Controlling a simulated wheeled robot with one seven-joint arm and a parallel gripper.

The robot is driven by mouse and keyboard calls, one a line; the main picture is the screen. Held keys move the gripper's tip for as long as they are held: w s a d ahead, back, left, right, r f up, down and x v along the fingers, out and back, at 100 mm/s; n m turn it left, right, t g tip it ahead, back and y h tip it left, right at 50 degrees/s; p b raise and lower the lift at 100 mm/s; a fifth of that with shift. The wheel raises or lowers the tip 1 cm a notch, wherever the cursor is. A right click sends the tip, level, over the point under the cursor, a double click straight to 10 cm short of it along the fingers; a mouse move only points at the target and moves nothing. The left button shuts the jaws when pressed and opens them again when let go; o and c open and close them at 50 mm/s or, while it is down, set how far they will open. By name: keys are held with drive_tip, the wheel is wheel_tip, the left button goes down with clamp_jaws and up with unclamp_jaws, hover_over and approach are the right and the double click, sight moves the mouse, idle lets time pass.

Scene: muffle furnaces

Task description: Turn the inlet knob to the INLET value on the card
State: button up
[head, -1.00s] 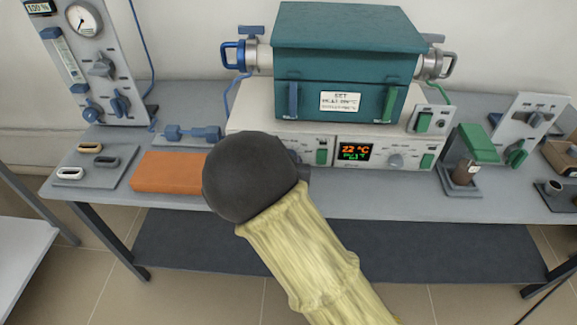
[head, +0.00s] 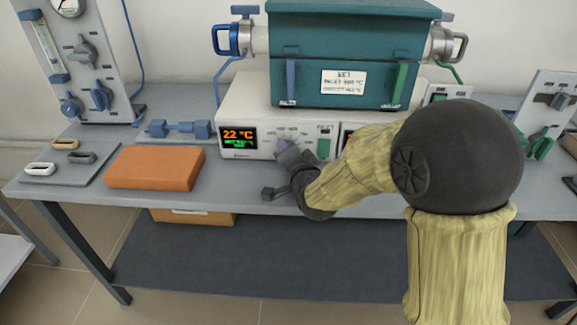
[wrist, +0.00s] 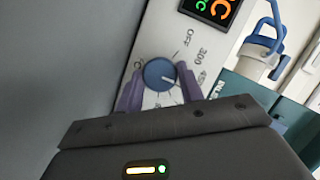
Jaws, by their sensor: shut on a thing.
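The inlet knob (wrist: 158,73) is a round blue knob on the left side of the furnace control panel. In the wrist view my gripper (wrist: 159,86) has its two purple fingers on either side of it, shut on it. In the head view my gripper (head: 288,154) reaches the panel right of the lit 22 °C display (head: 239,138) and mostly hides the knob. The dial shows OFF and 300 near the knob; other marks are partly hidden. The card (head: 343,82) on the teal furnace has INLET and outlet lines, its figures too blurred to read surely.
An orange block (head: 155,167) and a grey tray (head: 68,162) with several handles lie at the left of the bench. A gauge panel (head: 84,75) stands behind them. A green switch (head: 323,148) sits just right of my gripper.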

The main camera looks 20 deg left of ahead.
drive_tip(key=shift+f+m+y+b, duration=0.1)
drive_tip(key=shift+m+y+b, duration=0.3)
drive_tip(key=shift+m+b, duration=0.25)
drive_tip(key=o, duration=1)
drive_tip(key=shift+s+d, duration=0.1)
drive_tip(key=v, duration=1.2)
drive_tip(key=shift+f, duration=0.15)
drive_tip(key=shift+b+v, duration=2.45)
drive_tip(key=shift+v, duration=0.2)
